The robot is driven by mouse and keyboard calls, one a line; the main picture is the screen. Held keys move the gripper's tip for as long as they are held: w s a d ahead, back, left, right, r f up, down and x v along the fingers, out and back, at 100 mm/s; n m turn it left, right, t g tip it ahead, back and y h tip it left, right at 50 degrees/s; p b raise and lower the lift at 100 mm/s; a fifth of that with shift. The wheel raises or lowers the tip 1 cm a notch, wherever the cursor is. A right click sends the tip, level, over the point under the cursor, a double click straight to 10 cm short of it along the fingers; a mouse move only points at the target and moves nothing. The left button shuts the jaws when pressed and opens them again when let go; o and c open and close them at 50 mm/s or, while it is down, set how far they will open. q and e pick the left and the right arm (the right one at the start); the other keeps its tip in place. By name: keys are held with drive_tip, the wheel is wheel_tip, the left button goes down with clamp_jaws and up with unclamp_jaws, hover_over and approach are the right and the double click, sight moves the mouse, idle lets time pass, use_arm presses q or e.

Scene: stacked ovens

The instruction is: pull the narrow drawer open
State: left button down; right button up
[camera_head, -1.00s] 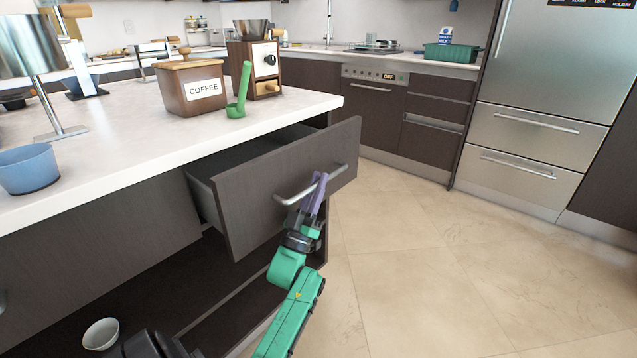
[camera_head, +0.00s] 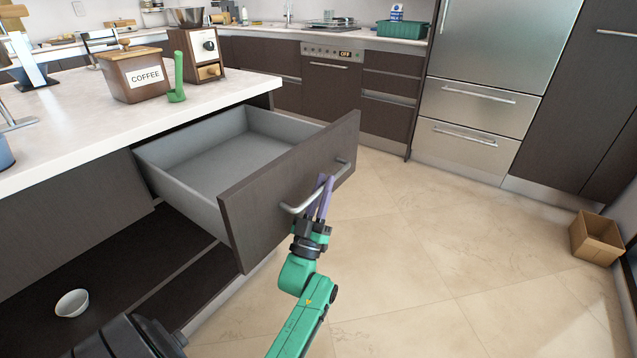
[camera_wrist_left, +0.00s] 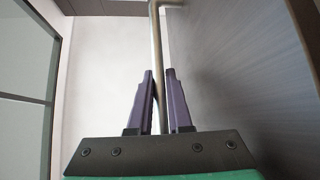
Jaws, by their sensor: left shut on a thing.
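The drawer (camera_head: 283,190) is a dark wood front with a grey inner box, standing well out from the island. Its inside is empty as far as it shows. A silver bar handle (camera_head: 296,209) runs across its front. My left gripper (camera_head: 326,186) has purple fingers shut on this handle. In the left wrist view the handle bar (camera_wrist_left: 157,50) passes between the two fingers (camera_wrist_left: 160,95), with the drawer front (camera_wrist_left: 240,70) to the right. My right gripper is not in view.
The island top (camera_head: 200,105) holds a coffee box (camera_head: 143,78), a green scoop (camera_head: 177,80) and a grinder (camera_head: 205,55). A white bowl (camera_head: 72,303) sits on the open shelf below. A cardboard box (camera_head: 597,238) stands at right. The tiled floor between is clear.

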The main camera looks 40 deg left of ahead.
use_arm(q)
drive_tip(key=shift+f, duration=0.1)
drive_tip(key=c, duration=0.8)
unclamp_jaws()
drive_tip(key=shift+c, duration=0.2)
drive_tip(key=b+v, duration=0.1)
drive_tip(key=v, duration=1.3)
drive_tip(key=shift+s, duration=0.2)
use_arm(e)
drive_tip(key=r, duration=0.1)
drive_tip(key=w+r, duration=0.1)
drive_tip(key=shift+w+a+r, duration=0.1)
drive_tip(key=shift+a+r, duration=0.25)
use_arm(q)
drive_tip(key=shift+f, duration=0.1)
